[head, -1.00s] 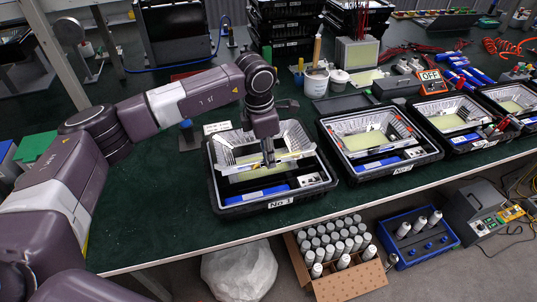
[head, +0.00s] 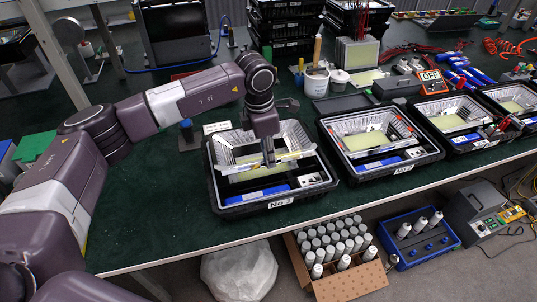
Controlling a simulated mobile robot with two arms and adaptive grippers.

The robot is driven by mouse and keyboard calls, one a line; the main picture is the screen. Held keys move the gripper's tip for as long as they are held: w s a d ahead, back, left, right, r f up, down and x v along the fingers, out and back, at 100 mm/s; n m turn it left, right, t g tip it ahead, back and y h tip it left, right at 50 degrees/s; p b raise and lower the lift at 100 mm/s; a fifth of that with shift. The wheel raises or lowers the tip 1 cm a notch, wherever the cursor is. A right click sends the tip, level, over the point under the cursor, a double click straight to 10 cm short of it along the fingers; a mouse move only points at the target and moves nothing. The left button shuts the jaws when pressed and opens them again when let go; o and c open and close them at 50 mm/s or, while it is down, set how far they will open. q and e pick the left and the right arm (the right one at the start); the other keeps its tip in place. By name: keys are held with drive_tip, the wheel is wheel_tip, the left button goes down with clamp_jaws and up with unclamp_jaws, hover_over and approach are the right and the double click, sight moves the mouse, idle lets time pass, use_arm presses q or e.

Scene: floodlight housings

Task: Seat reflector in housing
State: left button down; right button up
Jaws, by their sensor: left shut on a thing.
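A silvery, faceted reflector (head: 292,134) is at the open black housing marked No 1 (head: 222,205), mostly within its rim at the back. My left gripper (head: 269,161) comes down over the reflector's front side and is shut on it. The wrist and fingers hide part of the reflector's middle. I cannot tell whether the reflector touches the housing floor. A blue tube (head: 262,194) lies in the front of the housing. My right gripper is not in view.
More black housings (head: 353,171) with silvery reflectors and yellow panels stand in a row to the right. A white cup (head: 316,79) and stacked black crates (head: 285,30) are behind.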

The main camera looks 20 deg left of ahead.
sight(269, 176)
use_arm(q)
drive_tip(key=shift+f+b, duration=2.45)
drive_tip(key=shift+f, duration=0.65)
drive_tip(key=c, duration=1.6)
unclamp_jaws()
drive_tip(key=shift+r, duration=0.1)
drive_tip(key=r, duration=0.8)
drive_tip(key=s+a+r, duration=0.1)
drive_tip(key=r, duration=0.3)
drive_tip(key=shift+s, duration=0.1)
drive_tip(key=shift+f, duration=0.1)
